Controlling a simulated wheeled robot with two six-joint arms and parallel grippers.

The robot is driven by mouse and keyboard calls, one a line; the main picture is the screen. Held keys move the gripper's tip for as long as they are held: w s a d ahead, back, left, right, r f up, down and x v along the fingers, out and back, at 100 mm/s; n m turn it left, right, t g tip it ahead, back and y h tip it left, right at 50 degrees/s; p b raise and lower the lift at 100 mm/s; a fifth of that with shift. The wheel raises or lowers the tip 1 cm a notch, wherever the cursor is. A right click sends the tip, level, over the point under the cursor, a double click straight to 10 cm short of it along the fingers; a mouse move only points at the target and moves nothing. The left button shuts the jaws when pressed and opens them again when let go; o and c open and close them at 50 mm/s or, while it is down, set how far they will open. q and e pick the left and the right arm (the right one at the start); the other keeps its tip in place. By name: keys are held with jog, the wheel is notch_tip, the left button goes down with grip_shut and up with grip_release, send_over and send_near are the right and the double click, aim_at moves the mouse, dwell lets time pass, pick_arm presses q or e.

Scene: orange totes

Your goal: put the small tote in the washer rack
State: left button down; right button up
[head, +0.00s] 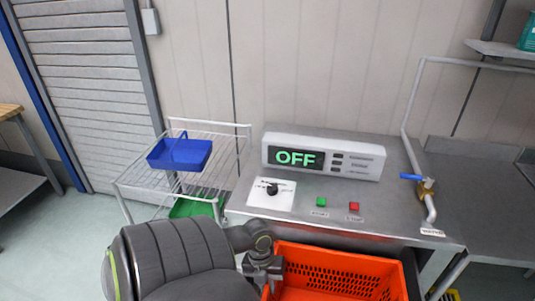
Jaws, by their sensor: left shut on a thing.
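An orange tote (340,256) with slotted walls is at the bottom of the head view, in front of the steel counter, cut off by the lower edge. My left gripper (264,275) is shut on its left rim. My own arm hides part of the tote's left side. A smaller blue tote (180,153) with a handle sits on the top shelf of a white wire rack (222,150) at the left. I cannot tell whether this rack is the washer rack. My right gripper is out of view.
The steel counter (405,222) carries a panel reading OFF (324,156), a dial (272,188), a green button (321,201) and a red button (354,206). A tap with a blue handle (412,177) stands at the right. A green container (192,208) is low in the rack.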

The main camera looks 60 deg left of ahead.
pick_arm(q)
jog(key=shift+f, duration=0.5)
jog(key=c, duration=1.4)
grip_release()
jog(key=shift+o, duration=0.2)
jog(key=v, duration=1.2)
jog(key=shift+b, duration=0.4)
